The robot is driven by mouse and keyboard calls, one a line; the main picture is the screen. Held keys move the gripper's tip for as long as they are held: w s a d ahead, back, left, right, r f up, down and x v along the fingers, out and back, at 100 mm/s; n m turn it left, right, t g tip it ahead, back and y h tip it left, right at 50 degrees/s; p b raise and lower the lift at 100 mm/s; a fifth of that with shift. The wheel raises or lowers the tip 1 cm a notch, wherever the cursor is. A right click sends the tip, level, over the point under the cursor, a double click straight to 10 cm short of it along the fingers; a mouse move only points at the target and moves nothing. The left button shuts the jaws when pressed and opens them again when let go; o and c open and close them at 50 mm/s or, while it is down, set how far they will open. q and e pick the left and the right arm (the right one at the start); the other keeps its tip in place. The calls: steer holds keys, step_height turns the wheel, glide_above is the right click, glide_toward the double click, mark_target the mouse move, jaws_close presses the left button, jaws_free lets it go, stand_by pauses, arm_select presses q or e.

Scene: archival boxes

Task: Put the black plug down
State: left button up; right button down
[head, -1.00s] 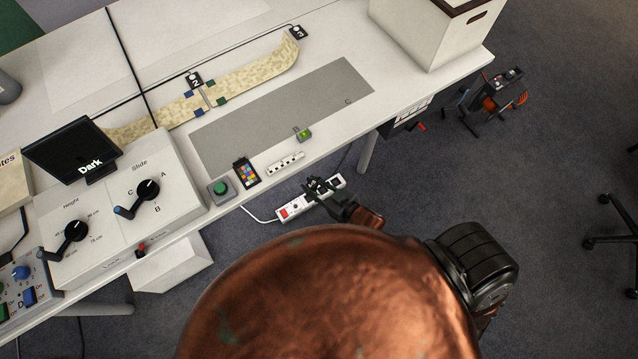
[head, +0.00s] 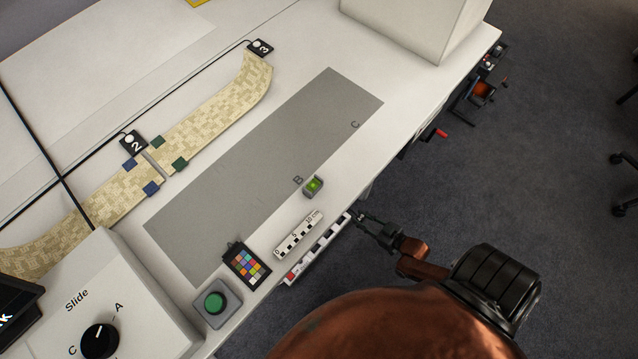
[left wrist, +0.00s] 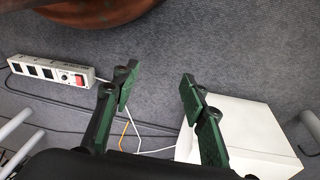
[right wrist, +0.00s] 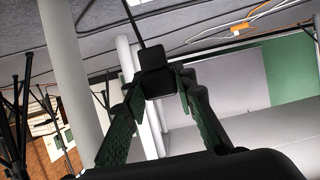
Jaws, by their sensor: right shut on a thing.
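My right gripper (right wrist: 158,88) is shut on the black plug (right wrist: 155,60), a small dark block with a cord rising from it. In the head view my right gripper (head: 362,220) is beside the table's front edge, near the right end of the white power strip; the plug cannot be made out there. My left gripper (left wrist: 156,88) is open and empty there, above the carpet.
A white box (left wrist: 240,130) stands on the floor.

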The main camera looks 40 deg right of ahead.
steer(key=w+a+f+b, duration=0.2)
steer(key=a+f, duration=0.1)
steer(key=w+a+f+b, duration=0.2)
steer(key=w+a+f, duration=0.1)
steer(key=w+a+f+b, duration=0.2)
steer(key=a+f+b, duration=0.1)
steer(key=shift+w+a, duration=0.3)
steer(key=shift+w, duration=0.05)
steer(key=shift+w+a+f, duration=0.35)
steer(key=shift+w+a+f+b, duration=0.15)
steer(key=shift+f+b, duration=0.15)
steer(key=shift+b, duration=0.2)
steer(key=shift+s+f+b, duration=0.2)
steer(key=shift+f+b, duration=0.6)
steer(key=shift+f, duration=0.1)
steer(key=shift+f+b, duration=0.45)
arm_select(q)
steer(key=w+d+f+t+h, duration=0.1)
steer(key=w+f+t, duration=0.1)
steer(key=f, duration=0.5)
steer(key=w+d+f+t, duration=0.2)
steer(key=f+t, duration=0.3)
steer(key=f, duration=0.3)
steer(key=shift+w+m+h, duration=0.3)
steer(key=shift+w+h, duration=0.1)
steer(key=shift+w, duration=0.25)
arm_select(e)
steer(key=shift+w, duration=0.1)
steer(key=shift+f, duration=0.1)
